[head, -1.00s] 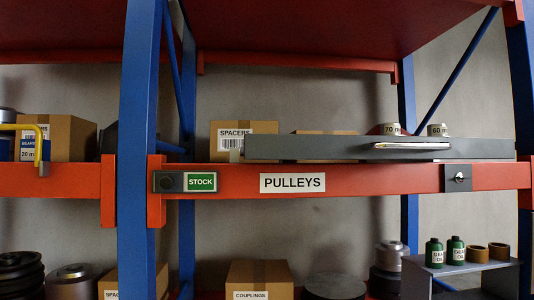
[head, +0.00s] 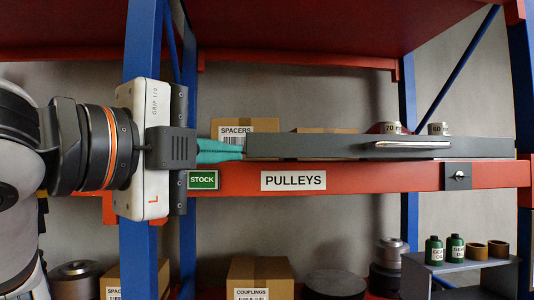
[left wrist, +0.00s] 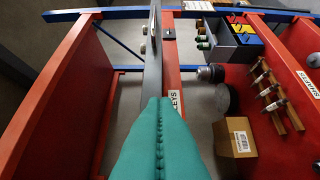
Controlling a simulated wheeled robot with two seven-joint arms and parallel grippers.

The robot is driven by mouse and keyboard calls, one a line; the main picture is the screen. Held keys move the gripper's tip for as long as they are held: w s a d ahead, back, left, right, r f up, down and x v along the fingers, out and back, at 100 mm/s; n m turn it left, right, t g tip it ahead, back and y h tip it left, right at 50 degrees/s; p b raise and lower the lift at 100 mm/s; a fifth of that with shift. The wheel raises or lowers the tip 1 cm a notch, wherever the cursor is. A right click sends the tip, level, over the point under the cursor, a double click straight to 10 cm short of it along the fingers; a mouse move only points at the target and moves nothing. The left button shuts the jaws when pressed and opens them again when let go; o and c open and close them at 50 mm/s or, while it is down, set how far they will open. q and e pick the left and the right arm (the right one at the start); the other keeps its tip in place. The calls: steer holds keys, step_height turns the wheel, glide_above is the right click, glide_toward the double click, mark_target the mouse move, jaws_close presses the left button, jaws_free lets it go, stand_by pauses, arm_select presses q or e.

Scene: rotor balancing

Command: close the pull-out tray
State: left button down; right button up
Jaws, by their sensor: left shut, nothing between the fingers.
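The pull-out tray (head: 310,147) is a long dark grey panel just above the orange beam, with a pale bar handle (head: 411,144) on its right half. Its front stands out before the beam; how far is hard to tell. My left gripper (head: 241,152) has teal fingers, shut and empty, pointing right with the tips at the tray's left end. I cannot tell whether they touch it. In the left wrist view the tray (left wrist: 153,72) is a narrow grey strip running away from the shut left gripper fingertips (left wrist: 160,101). My right gripper is not in view.
The orange beam (head: 375,178) carries a PULLEYS label (head: 293,181) and a lock plate (head: 457,177). A blue upright (head: 138,60) stands behind my left wrist. A SPACERS box (head: 262,125) and pulleys (head: 438,129) show behind the tray's front. A grey stand (head: 460,264) is lower right.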

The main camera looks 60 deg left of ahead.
arm_select(q)
steer(key=p, duration=0.3)
glide_toward(282, 156)
steer(key=w+d, duration=0.2)
steer(key=w, duration=0.2)
steer(key=a, duration=0.1)
steer(key=w+a, duration=0.1)
steer(key=a, duration=0.1)
steer(key=shift+w, duration=0.1)
steer(key=shift+w+a, duration=0.15)
steer(key=shift+a, duration=0.45)
steer(key=shift+a, duration=0.1)
